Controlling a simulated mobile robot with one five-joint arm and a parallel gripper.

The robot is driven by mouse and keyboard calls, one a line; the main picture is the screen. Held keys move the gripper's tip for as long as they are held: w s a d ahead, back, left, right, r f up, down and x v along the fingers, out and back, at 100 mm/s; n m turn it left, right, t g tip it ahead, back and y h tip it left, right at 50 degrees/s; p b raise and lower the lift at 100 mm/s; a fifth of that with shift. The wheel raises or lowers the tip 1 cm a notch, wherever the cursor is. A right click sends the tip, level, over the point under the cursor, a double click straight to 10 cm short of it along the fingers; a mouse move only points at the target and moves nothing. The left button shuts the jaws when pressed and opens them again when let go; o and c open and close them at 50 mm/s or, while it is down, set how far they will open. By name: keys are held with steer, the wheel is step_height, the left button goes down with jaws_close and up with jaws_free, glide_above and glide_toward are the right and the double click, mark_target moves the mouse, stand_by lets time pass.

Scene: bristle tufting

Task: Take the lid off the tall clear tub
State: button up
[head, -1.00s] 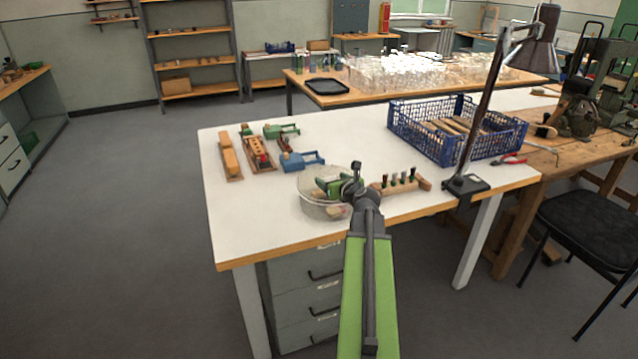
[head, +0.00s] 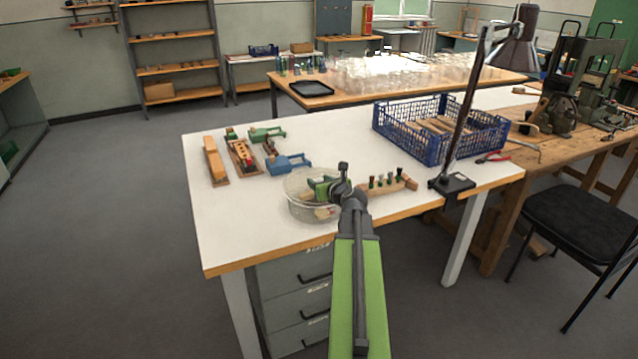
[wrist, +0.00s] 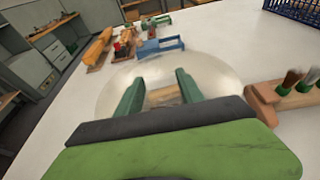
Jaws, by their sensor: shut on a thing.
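The clear tub (head: 298,207) stands near the front edge of the white table, with something wooden visible inside. Its pale, see-through round lid (wrist: 222,80) fills the middle of the wrist view. My gripper (head: 324,186) is over the tub in the head view and hides part of its top. In the wrist view, the two green fingers of my gripper (wrist: 159,88) reach over the lid and are shut on it. The gripped part is hard to make out, and a brownish patch shows between the fingers. I cannot tell whether the lid is clear of the rim.
A wooden block with upright brushes (head: 387,184) stands close right of the tub. Blue (head: 288,162) and green clamps and wooden blocks (head: 215,160) lie behind left. A blue crate (head: 440,135) and lamp base (head: 452,184) are to the right. The table's left front is clear.

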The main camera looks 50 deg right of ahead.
steer(key=r+p, duration=0.5)
steer(key=shift+s+d+r, duration=0.2)
steer(key=shift+s+d, duration=0.05)
steer(key=shift+d, duration=0.05)
steer(key=s+d+r+p, duration=0.5)
steer(key=s+d+p, duration=0.1)
steer(key=s+d, duration=0.1)
steer(key=shift+s+d+r, duration=0.3)
steer(key=shift+s+d, duration=0.05)
steer(key=shift+d, duration=0.05)
